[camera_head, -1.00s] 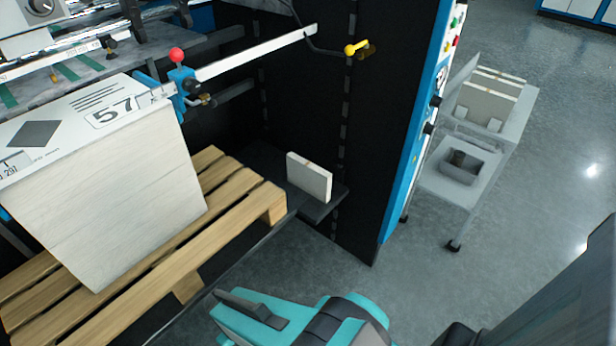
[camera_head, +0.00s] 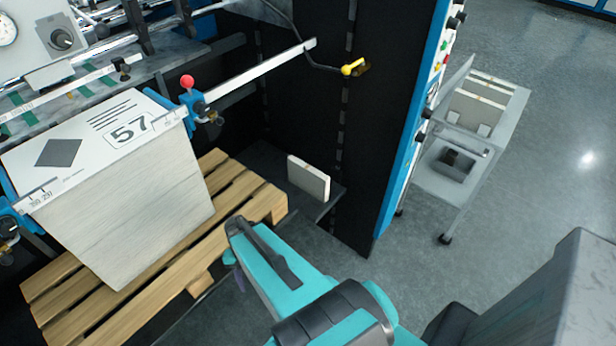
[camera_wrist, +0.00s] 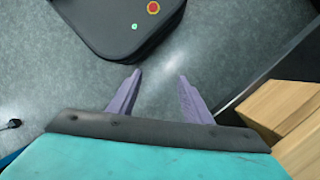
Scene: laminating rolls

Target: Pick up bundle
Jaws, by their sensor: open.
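A small white bundle (camera_head: 308,178) stands upright on a dark ledge (camera_head: 270,170) at the foot of the black machine side in the head view. My gripper (camera_wrist: 160,74) shows in the wrist view with its two purple fingers apart and nothing between them. The grey floor lies beyond the fingertips. In the head view my teal arm comes in from the bottom, and a bit of purple finger shows under its end, in front of and below the bundle. The bundle is not visible in the wrist view.
A large white stack (camera_head: 130,210) marked 57 sits on a wooden pallet (camera_head: 262,206), whose end also shows in the wrist view (camera_wrist: 285,108). A grey cart (camera_head: 476,160) holds more bundles and a bin (camera_head: 455,165). Open floor (camera_head: 520,215) lies at the right.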

